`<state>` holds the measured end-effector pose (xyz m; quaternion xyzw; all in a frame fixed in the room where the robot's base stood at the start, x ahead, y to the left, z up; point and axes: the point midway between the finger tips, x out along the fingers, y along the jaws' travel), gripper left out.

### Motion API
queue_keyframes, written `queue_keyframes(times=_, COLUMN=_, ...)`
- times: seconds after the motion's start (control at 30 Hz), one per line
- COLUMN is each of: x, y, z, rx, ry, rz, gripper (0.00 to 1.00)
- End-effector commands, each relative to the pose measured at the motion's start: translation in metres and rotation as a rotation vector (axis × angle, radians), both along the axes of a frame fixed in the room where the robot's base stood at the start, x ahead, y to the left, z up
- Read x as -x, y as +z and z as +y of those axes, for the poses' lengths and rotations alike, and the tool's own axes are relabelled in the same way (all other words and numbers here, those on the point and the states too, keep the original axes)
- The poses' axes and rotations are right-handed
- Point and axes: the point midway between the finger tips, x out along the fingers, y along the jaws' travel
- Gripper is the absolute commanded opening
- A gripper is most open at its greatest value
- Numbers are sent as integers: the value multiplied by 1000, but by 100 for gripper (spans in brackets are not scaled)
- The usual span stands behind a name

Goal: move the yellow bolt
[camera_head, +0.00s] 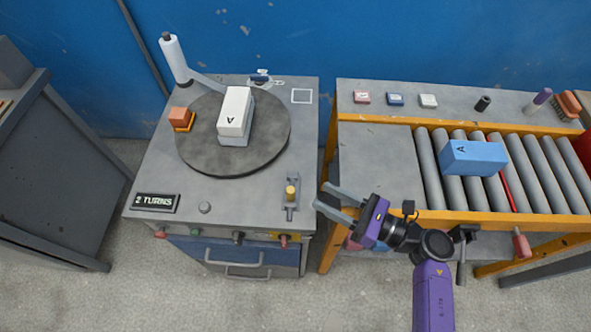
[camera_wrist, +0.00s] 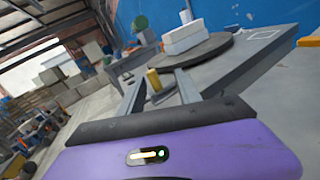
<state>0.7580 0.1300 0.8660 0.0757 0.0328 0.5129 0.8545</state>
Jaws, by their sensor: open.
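The yellow bolt (camera_head: 291,191) stands in a small grey slotted bracket (camera_head: 291,207) near the front right corner of the left workbench. My gripper (camera_head: 322,197) is open and empty, just to the right of the bolt, with its fingers pointing left towards it. In the wrist view the yellow bolt (camera_wrist: 154,80) shows between the two open fingers (camera_wrist: 157,82), beyond their tips. It appears apart from both fingers. The lower part of the bolt is hard to make out there.
A round dark turntable (camera_head: 190,150) on the workbench (camera_head: 240,195) carries a white box (camera_head: 235,112). A "2 TURNS" plate (camera_head: 156,203) lies at the front left. To the right, a roller conveyor (camera_head: 427,170) holds a blue box (camera_head: 472,158). A gap separates the two benches.

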Motion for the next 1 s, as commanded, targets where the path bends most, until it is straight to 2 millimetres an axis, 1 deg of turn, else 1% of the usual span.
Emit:
queue_keyframes(times=0.03, x=6, y=-5, z=3, rx=34, ry=26, rz=-31, gripper=40)
queue_keyframes(times=0.17, x=15, y=-7, z=8, rx=81, ry=64, rz=-109, gripper=40)
queue_keyframes(times=0.27, x=14, y=-6, z=10, rx=92, ry=66, rz=-135, gripper=40)
queue_keyframes(times=0.37, x=11, y=-4, z=17, rx=93, ry=67, rz=-140, gripper=40)
queue_keyframes(times=0.47, x=5, y=-4, z=30, rx=91, ry=67, rz=-138, gripper=40)
queue_keyframes(times=0.8, x=-21, y=-3, z=88, rx=90, ry=67, rz=-137, gripper=40)
queue_keyframes(times=1.0, x=-31, y=-5, z=110, rx=92, ry=64, rz=-137, gripper=40)
